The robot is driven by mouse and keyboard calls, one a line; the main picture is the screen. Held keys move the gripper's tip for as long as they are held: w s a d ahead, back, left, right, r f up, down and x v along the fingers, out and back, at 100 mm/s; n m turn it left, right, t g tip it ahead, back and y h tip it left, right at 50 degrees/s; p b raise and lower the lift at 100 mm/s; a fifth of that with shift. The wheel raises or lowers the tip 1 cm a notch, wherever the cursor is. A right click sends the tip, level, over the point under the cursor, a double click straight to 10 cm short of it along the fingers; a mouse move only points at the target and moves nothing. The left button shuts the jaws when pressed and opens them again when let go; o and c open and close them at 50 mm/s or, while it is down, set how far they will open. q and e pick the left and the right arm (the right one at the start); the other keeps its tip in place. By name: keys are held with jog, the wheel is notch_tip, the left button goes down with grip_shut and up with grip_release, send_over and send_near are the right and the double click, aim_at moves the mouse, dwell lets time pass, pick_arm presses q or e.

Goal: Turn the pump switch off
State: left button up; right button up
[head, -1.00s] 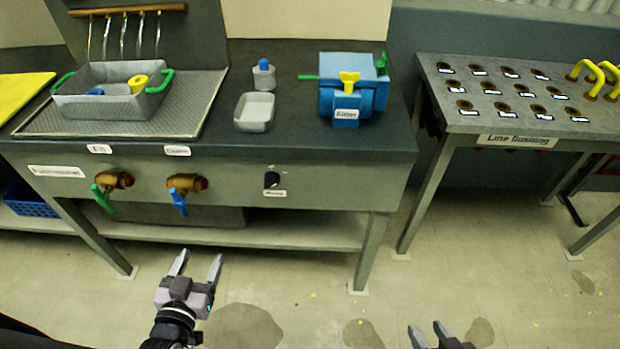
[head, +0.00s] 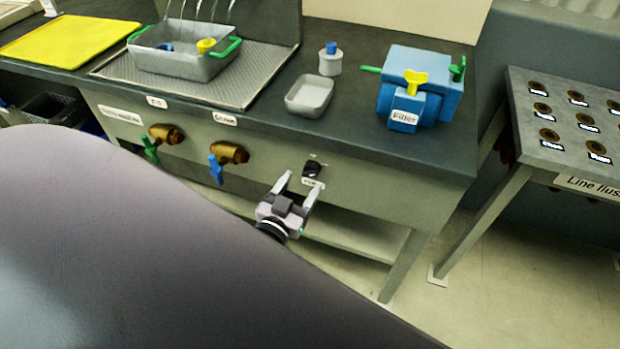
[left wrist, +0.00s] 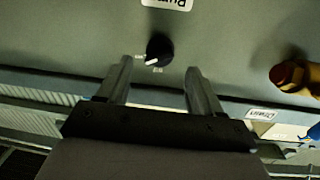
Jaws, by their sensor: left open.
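The pump switch is a black round knob (head: 312,170) on the front panel of the grey bench, with a small label beside it. In the left wrist view the knob (left wrist: 159,48) has a white pointer mark toward its lower left. Part of a label reading like "Pump" (left wrist: 168,3) shows above it. My left gripper (head: 301,180) is open and empty, just in front of the knob. In the left wrist view its fingertips (left wrist: 160,65) stand either side of the knob's line, a little below it, and do not touch it. My right gripper is not in view.
Two brass valves, one with a green handle (head: 151,150) and one with a blue handle (head: 216,169), stick out left of the knob. A blue filter box (head: 441,88) and a grey dish (head: 309,97) stand on the bench. My own arm covers the lower left.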

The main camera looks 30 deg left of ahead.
aim_at(308, 174)
pick_arm(q)
jog(key=w, duration=0.2)
jog(key=w+b, duration=0.1)
jog(key=shift+a, duration=0.25)
jog(key=shift+w, duration=0.25)
jog(key=c, duration=1)
jog(key=shift+c, duration=0.2)
